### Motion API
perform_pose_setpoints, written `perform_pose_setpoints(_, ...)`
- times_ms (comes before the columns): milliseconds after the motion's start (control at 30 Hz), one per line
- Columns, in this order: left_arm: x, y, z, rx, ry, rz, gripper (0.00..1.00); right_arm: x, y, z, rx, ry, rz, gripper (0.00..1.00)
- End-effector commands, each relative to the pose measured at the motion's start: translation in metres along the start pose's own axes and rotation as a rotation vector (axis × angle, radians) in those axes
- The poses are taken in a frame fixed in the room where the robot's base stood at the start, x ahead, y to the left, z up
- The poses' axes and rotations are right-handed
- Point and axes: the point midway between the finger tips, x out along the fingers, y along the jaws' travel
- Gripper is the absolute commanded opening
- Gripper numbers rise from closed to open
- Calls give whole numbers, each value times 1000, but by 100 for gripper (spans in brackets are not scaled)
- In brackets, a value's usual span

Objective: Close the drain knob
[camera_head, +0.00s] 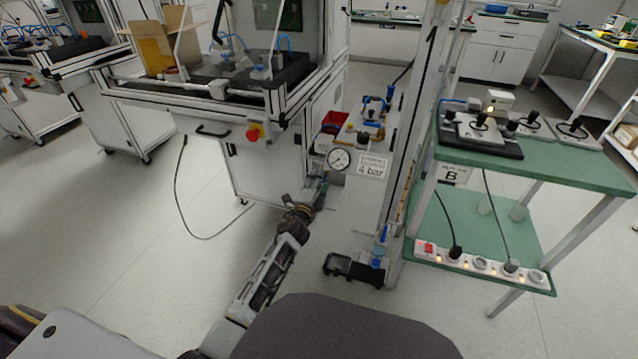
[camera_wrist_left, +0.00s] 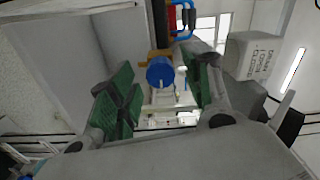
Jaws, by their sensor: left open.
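The drain knob (camera_wrist_left: 160,72) is a round blue cap on a brass fitting, seen in the left wrist view. It appears between the green-padded fingers of my open left gripper (camera_wrist_left: 161,98), nearer the right finger in the picture. I see no clear contact, and its depth relative to the fingertips is hard to judge. A pale block beside it carries a drain label (camera_wrist_left: 262,60), turned sideways. In the head view my left gripper (camera_head: 322,187) is below the pressure gauge (camera_head: 339,159), and the knob cannot be made out there. My right gripper is not in view.
A sign reading 4 bar (camera_head: 373,167) is beside the gauge. A white cabinet with a red emergency button (camera_head: 255,132) stands to the left. A green-topped bench (camera_head: 590,172) with a power strip (camera_head: 481,264) on its lower shelf stands right. Open floor lies left.

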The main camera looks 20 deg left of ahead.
Motion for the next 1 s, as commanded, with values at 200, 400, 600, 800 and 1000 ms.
perform_pose_setpoints(200, -7, 0, 0, 1, 0, 0, 49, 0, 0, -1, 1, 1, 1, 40)
perform_pose_setpoints(400, -22, 1, 0, 1, 0, 1, 49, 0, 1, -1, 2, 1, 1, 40)
perform_pose_setpoints(600, -39, 1, 0, 0, 0, 2, 49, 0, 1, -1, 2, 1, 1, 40)
perform_pose_setpoints(800, -56, 1, 0, 0, 0, 2, 49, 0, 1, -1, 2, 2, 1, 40)
perform_pose_setpoints(1000, -73, 1, 0, -1, 0, 1, 49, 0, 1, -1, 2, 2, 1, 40)
